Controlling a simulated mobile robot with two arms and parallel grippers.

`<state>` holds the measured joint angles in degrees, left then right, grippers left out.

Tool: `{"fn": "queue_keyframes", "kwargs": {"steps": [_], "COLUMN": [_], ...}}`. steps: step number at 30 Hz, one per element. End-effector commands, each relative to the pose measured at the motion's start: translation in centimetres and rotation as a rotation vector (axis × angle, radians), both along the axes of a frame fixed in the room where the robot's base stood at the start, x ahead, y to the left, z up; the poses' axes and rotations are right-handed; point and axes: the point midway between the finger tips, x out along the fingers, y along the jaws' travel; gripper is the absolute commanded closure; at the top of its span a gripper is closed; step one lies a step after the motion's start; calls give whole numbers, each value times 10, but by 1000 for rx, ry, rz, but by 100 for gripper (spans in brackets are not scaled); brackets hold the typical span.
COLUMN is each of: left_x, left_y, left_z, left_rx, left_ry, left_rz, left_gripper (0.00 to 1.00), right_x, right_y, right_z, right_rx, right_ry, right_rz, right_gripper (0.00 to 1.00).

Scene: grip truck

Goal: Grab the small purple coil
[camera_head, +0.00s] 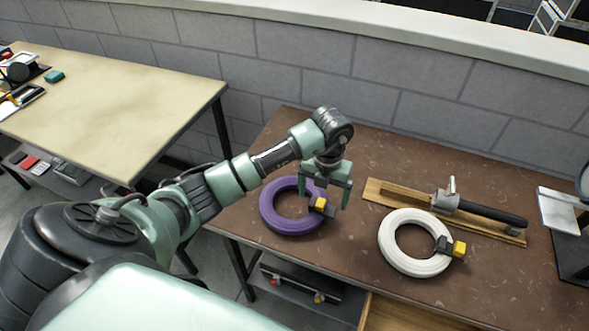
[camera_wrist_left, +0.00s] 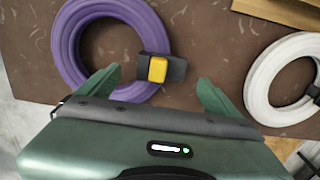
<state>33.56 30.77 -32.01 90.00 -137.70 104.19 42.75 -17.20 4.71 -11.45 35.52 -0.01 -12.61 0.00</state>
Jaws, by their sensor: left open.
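The purple coil (camera_head: 270,215) lies flat on the brown table, with a black and yellow clip (camera_head: 321,206) on its right side. My left gripper (camera_head: 326,200) is above the clip side of the coil, with its fingers pointing down. In the left wrist view the purple coil (camera_wrist_left: 66,45) is at the upper left. There the left gripper (camera_wrist_left: 158,85) is open, with its two fingers apart on either side of the yellow-fronted clip (camera_wrist_left: 157,68). Nothing is held between them. Whether the fingertips are level with the clip is hard to tell. My right gripper does not show.
A white coil (camera_head: 388,250) with a similar clip lies to the right. Behind it is a wooden board (camera_head: 385,196) with a dark-handled tool (camera_head: 480,211). A metal and black device (camera_head: 562,215) stands at the right edge. A beige table (camera_head: 110,100) stands at the left, a block wall behind.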

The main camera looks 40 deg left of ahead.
Motion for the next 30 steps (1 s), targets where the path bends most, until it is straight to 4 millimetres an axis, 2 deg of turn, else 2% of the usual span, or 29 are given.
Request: {"fn": "queue_keyframes", "kwargs": {"steps": [4, 9, 18, 28, 30], "left_x": [1, 3, 3, 3, 4], "left_y": [-2, -2, -2, -2, -2], "left_z": [-19, -42, -48, -48, -46], "left_rx": [-3, -3, -3, -3, -2], "left_ry": [5, 1, -2, -2, -4], "left_rz": [1, 0, -2, -2, -2], "left_gripper": [6, 6, 6, 98, 100], "right_x": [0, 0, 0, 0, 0], "right_y": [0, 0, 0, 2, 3], "right_z": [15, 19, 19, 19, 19], "right_rx": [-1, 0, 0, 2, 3], "right_ry": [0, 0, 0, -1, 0], "right_rz": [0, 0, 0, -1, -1], "right_gripper": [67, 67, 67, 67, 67]}}
